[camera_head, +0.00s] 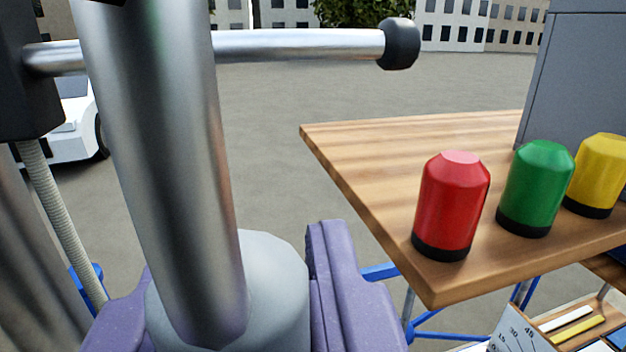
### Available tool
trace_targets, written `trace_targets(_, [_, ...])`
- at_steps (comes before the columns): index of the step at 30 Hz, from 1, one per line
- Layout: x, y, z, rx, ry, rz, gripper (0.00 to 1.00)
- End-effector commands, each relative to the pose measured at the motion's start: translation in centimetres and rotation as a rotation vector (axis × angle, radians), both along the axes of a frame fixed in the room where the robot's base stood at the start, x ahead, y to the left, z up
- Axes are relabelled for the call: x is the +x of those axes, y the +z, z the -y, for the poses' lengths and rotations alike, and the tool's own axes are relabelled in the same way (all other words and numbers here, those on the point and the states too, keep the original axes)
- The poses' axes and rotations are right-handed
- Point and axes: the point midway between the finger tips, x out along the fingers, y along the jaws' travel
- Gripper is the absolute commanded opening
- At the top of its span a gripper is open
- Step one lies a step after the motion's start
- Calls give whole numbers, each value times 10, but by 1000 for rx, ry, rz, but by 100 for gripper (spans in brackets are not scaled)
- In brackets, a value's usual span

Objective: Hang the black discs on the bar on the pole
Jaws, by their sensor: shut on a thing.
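My gripper (238,290) has purple jaws low in the view. They are shut on a pale grey rounded piece (275,275). A thick shiny metal tube (170,170) rises from in front of this piece and leans left past the top edge; I cannot tell whether the two are joined. A horizontal metal bar (300,46) runs from a black block (22,75) at the left to a round black end cap (401,43). The tube hides part of the bar. I cannot make out any black disc. The pole shows only partly, if at all, at the left edge.
A wooden table (370,150) at the right holds a red (452,200), a green (537,185) and a yellow (600,170) capped piece beside a grey cabinet (580,80). A ribbed hose (60,220) hangs at the left. Open grey ground lies behind, with a white car (70,135).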

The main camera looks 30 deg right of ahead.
Motion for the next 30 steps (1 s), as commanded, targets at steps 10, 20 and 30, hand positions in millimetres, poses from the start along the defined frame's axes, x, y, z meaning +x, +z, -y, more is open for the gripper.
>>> trace_targets(10, [17,0,5,0,-1,-1,0])
trace_targets(20, [48,-1,12,0,-1,0,0])
trace_targets(30, [80,0,20,-1,-2,0,0])
